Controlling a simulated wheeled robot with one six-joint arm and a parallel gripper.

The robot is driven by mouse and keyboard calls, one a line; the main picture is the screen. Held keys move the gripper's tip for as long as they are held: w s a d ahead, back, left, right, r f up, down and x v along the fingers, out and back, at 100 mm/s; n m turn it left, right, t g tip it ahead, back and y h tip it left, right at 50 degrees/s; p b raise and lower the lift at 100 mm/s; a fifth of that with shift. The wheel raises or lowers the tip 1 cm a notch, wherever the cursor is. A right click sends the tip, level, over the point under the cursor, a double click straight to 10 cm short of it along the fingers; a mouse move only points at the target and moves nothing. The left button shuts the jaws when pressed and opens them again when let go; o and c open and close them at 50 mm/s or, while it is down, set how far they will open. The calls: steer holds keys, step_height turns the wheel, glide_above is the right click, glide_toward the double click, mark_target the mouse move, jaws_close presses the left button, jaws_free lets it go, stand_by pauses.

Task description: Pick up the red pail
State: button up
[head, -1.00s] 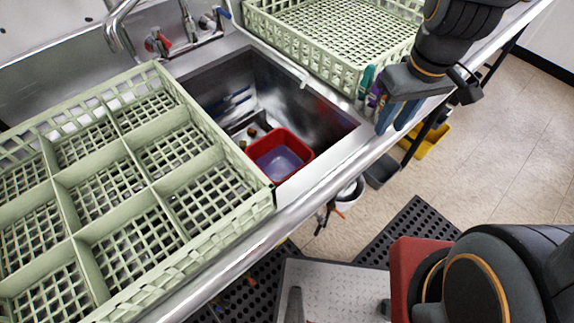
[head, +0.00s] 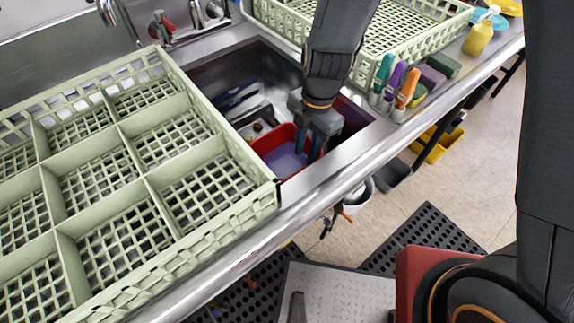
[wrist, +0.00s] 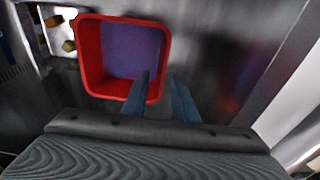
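The red pail (head: 268,143) stands in the steel sink and is open at the top with a bluish-purple inside. In the wrist view the pail (wrist: 90,52) is at the upper middle. My gripper (head: 308,154) reaches down into the sink at the pail's right side. In the wrist view my gripper (wrist: 160,80) has its blue fingers apart. The left finger overlaps the pail's interior and the right one lies just outside its wall, with the rim showing between them. I cannot tell whether either finger touches the pail.
A divided green rack (head: 150,185) borders the sink on the left, and another green rack (head: 372,68) stands behind it. Upright brushes (head: 397,78) and a yellow bottle (head: 480,36) stand on the right counter. The sink's front edge (head: 330,165) lies close to my gripper.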

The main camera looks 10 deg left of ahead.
mark_target(303, 168)
steer(key=shift+s+a+f+p, duration=0.15)
steer(key=shift+f+p, duration=0.1)
steer(key=shift+f, duration=0.95)
steer(key=shift+s+d+f+p, duration=0.1)
steer(key=shift+f+p, duration=0.2)
steer(key=shift+f, duration=0.85)
steer(key=shift+s+a+f+p, duration=0.15)
steer(key=shift+f+p, duration=0.1)
steer(key=shift+f, duration=0.95)
jaws_close()
